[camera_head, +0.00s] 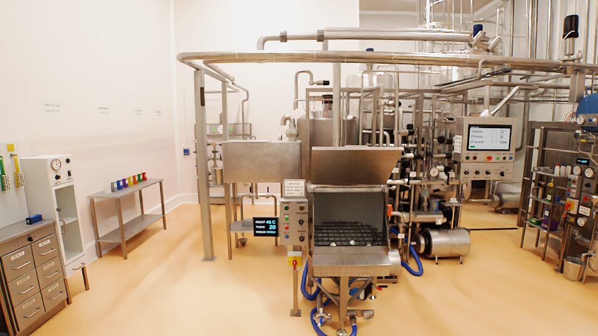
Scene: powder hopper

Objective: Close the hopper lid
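The powder hopper (352,262) stands in the middle of the room, a steel body on legs with blue hoses below it. Its lid (354,166) is raised and tilted up above the hopper. The opening below the lid shows a dark grid (348,234) inside. Neither of my grippers is in view, and no part of my arms shows.
A control box (293,222) on a post stands just left of the hopper, with a small display (265,227) beside it. A steel table (126,221) and drawers (33,278) are at the left. A rack (560,190) stands at the right. The floor in front is clear.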

